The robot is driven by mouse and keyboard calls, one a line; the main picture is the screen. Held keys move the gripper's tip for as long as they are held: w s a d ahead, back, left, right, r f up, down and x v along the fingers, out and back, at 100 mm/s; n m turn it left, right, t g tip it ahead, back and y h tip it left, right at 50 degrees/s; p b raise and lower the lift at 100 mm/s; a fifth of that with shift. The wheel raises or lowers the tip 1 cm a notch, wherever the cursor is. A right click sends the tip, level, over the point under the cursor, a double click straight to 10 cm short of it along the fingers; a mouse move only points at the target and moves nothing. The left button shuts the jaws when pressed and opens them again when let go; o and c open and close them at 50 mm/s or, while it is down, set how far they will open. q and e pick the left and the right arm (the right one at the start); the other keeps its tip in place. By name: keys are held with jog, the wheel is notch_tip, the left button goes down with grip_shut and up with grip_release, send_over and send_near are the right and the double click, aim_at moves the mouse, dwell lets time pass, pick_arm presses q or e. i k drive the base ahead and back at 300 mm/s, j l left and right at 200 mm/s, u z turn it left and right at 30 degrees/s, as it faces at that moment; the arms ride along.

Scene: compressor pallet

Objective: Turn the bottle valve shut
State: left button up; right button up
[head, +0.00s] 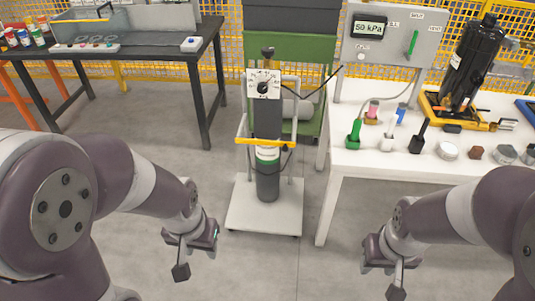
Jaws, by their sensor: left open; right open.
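A dark grey gas bottle (267,178) with a pale band stands upright on a white trolley (240,212) in the middle of the head view. A white plate with a round black dial (263,87) covers part of its top. A yellow bar (266,142) crosses the bottle's front. My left gripper (196,256) is open and empty, low and to the left of the trolley. My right gripper (392,277) is open and empty, low in front of the white table. Both are apart from the bottle and valve.
A dark workbench (150,52) stands at the left. A green cabinet (318,55) is behind the bottle. The floor before the trolley is clear.

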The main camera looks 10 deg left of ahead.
aim_at(268, 52)
jog(key=i+j+z, duration=0.15)
jog(key=z, duration=0.5)
jog(key=i+j+z, duration=0.15)
jog(key=j, duration=0.45)
jog(key=i+j+z, duration=0.2)
jog(key=j, duration=0.45)
jog(key=i+j+z, duration=0.15)
jog(key=j, duration=0.55)
jog(key=i+j+z, duration=0.2)
jog(key=j, duration=0.45)
jog(key=j+z, duration=0.15)
jog(key=j, duration=1.35)
jog(key=i, duration=0.05)
